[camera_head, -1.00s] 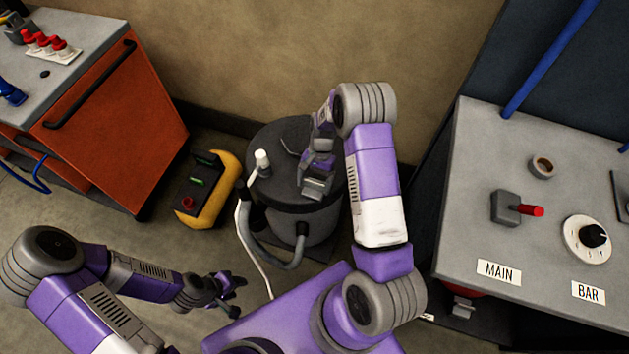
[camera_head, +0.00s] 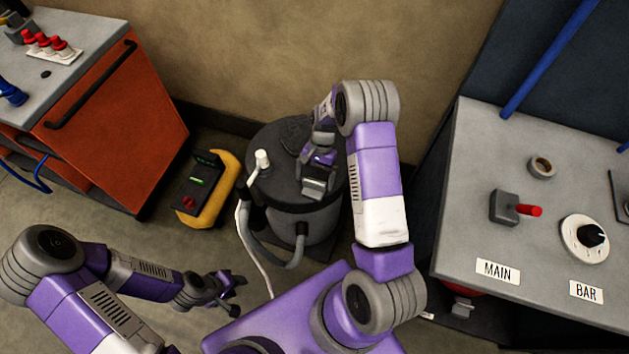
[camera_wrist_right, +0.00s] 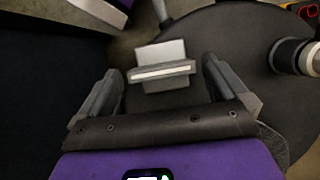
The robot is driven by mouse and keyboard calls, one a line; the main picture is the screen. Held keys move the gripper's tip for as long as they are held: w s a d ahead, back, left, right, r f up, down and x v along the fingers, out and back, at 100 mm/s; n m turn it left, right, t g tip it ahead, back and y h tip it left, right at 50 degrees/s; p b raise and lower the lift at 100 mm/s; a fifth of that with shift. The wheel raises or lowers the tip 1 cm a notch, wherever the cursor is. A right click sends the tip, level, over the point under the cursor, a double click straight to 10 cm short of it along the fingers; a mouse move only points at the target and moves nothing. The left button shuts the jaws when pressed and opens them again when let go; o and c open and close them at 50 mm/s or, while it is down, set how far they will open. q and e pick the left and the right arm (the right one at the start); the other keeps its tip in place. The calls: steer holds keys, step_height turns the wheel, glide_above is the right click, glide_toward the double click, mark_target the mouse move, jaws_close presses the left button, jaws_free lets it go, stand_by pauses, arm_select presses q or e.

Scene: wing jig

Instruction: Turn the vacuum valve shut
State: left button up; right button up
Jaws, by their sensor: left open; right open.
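A grey block with a red handle (camera_head: 516,208) sits on the right bench above the MAIN label; I cannot tell if this is the vacuum valve. My right gripper (camera_head: 318,160) is over the lid of the dark vacuum drum (camera_head: 265,200), away from that handle. In the right wrist view its fingers (camera_wrist_right: 164,75) are open, with a grey block with a pale stripe (camera_wrist_right: 162,68) on the lid between and just beyond the tips. A white-topped fitting (camera_head: 262,159) stands at the lid's left edge. My left gripper (camera_head: 228,288) is open and empty, low over the floor.
A yellow and black unit (camera_head: 208,188) stands on the floor left of the drum. An orange cabinet (camera_head: 115,135) is at the left. The right bench (camera_head: 470,180) also bears a dial (camera_head: 588,240) and a small ring (camera_head: 541,166). A hose loops in front of the drum.

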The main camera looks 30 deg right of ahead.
steer(key=p+v, duration=0.1)
steer(key=v, duration=0.4)
steer(key=shift+r, duration=0.1)
steer(key=shift+s, duration=0.15)
